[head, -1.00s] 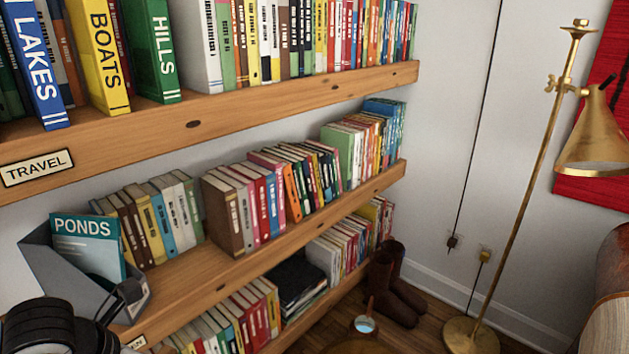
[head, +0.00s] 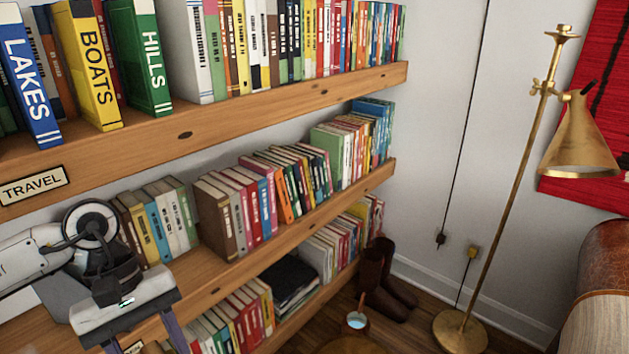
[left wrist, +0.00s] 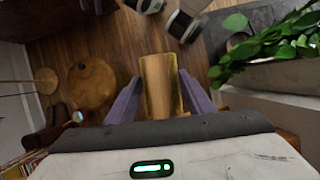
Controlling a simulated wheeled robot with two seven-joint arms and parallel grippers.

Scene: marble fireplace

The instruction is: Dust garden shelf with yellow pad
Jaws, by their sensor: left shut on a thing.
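My left gripper (head: 143,342) is at the lower left of the head view, its purple fingers pointing down in front of the garden shelf (head: 205,272). In the left wrist view the fingers are shut on a tan block with a yellow edge (left wrist: 158,85), which looks like the yellow pad. The pad is not visible in the head view. The shelf's label (head: 132,347) is cut off at the bottom edge, with only its last letters showing. My arm covers the shelf's left part.
Books (head: 228,215) stand along the shelf's back, with bare wood in front. The travel shelf (head: 225,122) runs above. A brass lamp (head: 500,190), boots (head: 385,280) and a round stool (left wrist: 92,84) stand nearby. Green leaves (left wrist: 265,50) show in the wrist view.

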